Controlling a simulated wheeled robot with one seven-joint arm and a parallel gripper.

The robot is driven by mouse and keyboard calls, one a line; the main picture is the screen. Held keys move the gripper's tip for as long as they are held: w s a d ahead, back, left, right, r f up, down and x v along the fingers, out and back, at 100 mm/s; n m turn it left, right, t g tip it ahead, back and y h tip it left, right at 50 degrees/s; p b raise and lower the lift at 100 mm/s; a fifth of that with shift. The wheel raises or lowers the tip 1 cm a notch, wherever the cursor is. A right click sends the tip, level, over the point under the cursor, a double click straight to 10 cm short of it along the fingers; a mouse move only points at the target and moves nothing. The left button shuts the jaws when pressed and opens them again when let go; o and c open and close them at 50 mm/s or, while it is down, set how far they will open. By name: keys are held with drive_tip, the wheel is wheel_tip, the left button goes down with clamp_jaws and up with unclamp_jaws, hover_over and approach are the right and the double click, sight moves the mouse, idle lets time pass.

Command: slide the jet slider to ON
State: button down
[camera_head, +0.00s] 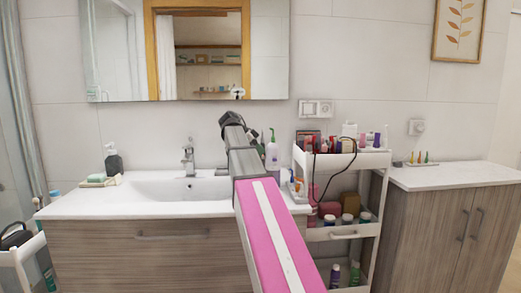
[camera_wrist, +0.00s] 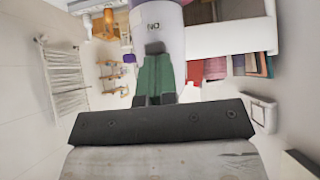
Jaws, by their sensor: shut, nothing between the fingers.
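A pale lavender-white rounded body (camera_wrist: 157,18) stands at the top of the wrist view. It bears dark lettering that looks like ON seen upside down. My gripper (camera_wrist: 155,48) is shut and empty, with its dark fingertips at the lower part of this body, just below the lettering. I cannot tell whether they touch it. No slider shows clearly; the fingertips may cover it. In the head view a pale lavender bottle (camera_head: 272,156) with a green top stands behind the basin, right beside my arm's end. My fingers cannot be made out there.
A white cart (camera_head: 343,161) with crowded shelves and a black cable stands right of the sink. The washbasin (camera_head: 180,188) has a faucet (camera_head: 189,157) and a dark soap dispenser (camera_head: 113,160) at left. A wooden cabinet (camera_head: 427,225) stands at right.

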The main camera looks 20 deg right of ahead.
drive_tip(key=shift+f, duration=1.1)
